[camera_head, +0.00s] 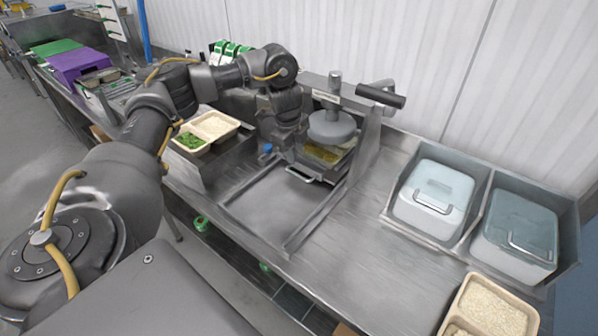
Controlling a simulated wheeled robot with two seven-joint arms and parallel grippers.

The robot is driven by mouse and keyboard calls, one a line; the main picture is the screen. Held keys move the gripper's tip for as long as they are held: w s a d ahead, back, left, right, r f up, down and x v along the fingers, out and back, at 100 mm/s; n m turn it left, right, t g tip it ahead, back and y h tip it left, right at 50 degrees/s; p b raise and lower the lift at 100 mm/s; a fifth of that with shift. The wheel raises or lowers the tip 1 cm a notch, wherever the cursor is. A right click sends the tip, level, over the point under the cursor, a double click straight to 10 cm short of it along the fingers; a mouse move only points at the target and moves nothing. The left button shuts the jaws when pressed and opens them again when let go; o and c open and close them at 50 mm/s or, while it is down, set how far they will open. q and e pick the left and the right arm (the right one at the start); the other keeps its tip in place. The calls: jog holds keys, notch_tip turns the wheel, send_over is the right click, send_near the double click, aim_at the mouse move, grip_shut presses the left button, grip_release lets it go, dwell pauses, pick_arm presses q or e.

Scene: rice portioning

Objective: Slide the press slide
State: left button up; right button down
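The press (332,126) stands at the back middle of the steel counter, with a round grey press head and a black-handled lever (380,95) at its upper right. The press slide (310,174) is a metal tray under the press head, with a bar handle at its front and yellowish contents in it. Two rails run forward from it, and the space between them is bare. My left gripper (284,150) points down just left of the slide and press head. Its fingertips are dark and hard to make out, so I cannot tell if they touch the slide. My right gripper is out of view.
A food tray (212,130) with rice and greens sits left of the press. Two lidded bins (434,197) (515,236) stand in a steel holder at right. Another rice tray (490,308) is at bottom right. The counter right of the rails is clear.

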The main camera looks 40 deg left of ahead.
aim_at(299, 177)
pick_arm(q)
jog(key=f, duration=0.3)
jog(key=w+f+p, duration=0.1)
jog(key=f, duration=0.2)
jog(key=w+f, duration=0.1)
jog(key=f, duration=0.3)
jog(key=shift+c, duration=0.4)
grip_shut()
